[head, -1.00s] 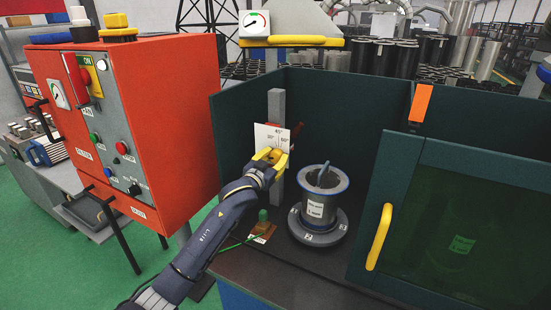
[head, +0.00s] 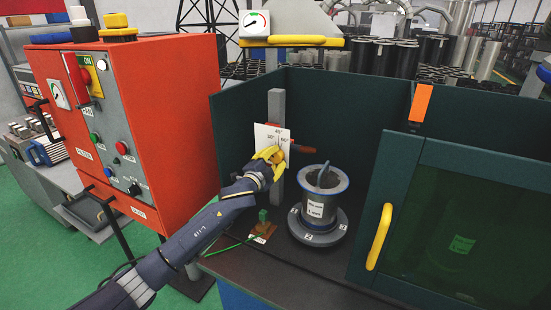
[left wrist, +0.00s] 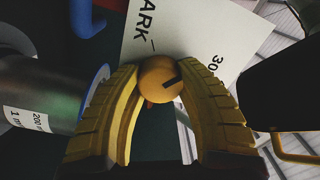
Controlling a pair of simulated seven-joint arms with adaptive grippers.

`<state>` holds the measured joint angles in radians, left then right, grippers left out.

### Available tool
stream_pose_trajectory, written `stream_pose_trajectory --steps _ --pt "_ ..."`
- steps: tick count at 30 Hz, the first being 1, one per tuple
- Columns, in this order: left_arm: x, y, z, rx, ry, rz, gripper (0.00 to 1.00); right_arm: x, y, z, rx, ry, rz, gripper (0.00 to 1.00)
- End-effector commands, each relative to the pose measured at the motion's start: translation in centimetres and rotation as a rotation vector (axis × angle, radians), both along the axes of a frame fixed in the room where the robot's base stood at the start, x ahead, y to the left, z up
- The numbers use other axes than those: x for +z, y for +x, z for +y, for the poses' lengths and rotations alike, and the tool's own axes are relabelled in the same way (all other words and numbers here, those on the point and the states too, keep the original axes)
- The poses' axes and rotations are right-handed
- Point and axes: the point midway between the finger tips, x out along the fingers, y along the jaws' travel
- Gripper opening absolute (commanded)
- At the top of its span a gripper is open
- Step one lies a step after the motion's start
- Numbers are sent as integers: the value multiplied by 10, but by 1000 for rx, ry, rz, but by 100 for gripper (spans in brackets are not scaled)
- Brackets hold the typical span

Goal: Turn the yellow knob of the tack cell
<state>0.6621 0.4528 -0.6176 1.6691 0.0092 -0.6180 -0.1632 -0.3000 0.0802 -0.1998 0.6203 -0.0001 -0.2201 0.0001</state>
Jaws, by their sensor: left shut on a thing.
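The yellow knob (left wrist: 161,80) is a round orange-yellow piece with a dark line on its face. It sits in front of a white dial card (head: 271,136) marked 30, 45 and 60, on a grey post (head: 276,106) inside the dark green cell. My left gripper (head: 271,156), with yellow fingers, is shut on the knob. In the left wrist view its fingers (left wrist: 160,78) touch the knob on both sides, and the dark line points obliquely. In the head view the fingers mostly hide the knob. My right gripper is not in view.
A flanged metal cylinder (head: 325,187) stands on a round numbered base (head: 317,230) right of the post. A red-handled tool (head: 303,149) juts out behind the card. The cell door (head: 455,225) has a yellow handle (head: 379,237). An orange control cabinet (head: 170,110) stands left.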

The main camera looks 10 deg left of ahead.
Motion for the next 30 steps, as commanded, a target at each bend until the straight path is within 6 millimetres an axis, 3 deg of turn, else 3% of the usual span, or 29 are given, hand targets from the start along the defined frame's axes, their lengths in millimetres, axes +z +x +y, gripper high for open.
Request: stream_pose_trajectory --steps 18,30 --pt "2 1 2 4 558 -141 0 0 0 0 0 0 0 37" --pt "2 1 3 5 797 -202 0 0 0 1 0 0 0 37"
